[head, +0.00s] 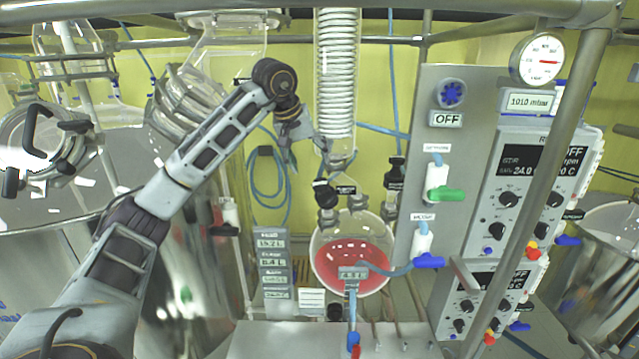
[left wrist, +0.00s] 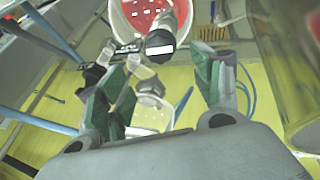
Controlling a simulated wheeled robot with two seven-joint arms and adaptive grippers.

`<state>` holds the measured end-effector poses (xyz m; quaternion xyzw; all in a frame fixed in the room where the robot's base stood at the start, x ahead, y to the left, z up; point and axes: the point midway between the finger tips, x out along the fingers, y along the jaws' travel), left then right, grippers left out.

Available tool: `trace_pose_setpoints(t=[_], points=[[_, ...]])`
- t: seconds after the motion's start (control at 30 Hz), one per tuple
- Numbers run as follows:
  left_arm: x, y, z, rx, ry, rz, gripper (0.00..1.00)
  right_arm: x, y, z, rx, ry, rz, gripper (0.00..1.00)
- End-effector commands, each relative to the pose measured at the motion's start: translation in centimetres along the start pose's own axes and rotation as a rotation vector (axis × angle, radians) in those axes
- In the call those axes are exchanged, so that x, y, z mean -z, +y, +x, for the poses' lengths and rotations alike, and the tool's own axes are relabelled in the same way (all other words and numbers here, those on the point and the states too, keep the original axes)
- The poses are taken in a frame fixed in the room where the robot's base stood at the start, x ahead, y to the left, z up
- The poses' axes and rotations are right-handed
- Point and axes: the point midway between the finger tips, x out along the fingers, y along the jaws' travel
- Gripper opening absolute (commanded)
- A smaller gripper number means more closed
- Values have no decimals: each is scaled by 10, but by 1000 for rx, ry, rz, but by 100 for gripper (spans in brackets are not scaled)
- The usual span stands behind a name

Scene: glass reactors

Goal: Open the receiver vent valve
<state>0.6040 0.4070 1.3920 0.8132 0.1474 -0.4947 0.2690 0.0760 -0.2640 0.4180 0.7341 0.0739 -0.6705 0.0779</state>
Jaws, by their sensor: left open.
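The receiver (head: 350,278) is a round glass flask holding red liquid, below the coiled condenser in the head view. A black knob (head: 325,194) sits at its top left; it seems to be the vent valve, but I cannot read its setting. In the left wrist view a black knob with a white face (left wrist: 160,43) is beyond my fingertips, with the red-filled receiver (left wrist: 150,14) behind it. My left gripper (head: 296,145) is above and left of the receiver's top. In the left wrist view its green-padded fingers (left wrist: 165,82) are apart with nothing gripped. My right gripper is not in view.
The glass condenser (head: 337,75) stands right beside my left gripper. A metal panel (head: 420,140) with a green-handled valve (head: 447,194) and a blue-handled valve (head: 428,261) is to the right. A diagonal metal post (head: 535,180) crosses the controllers. A blue hose (head: 268,175) hangs behind.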

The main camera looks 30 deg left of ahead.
Motion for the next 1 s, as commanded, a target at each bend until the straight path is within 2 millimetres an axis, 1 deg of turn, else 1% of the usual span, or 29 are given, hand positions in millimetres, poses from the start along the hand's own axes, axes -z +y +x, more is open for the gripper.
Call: trace_pose_setpoints(t=[0.1, 0.8, 1.0], points=[[0, 0, 13, 1, -3, 0, 66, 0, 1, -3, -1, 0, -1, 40], [0, 1, 89, -1, -3, 0, 66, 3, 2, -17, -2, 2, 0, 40], [0, 0, 103, -1, -1, 0, 66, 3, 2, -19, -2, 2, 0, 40]])
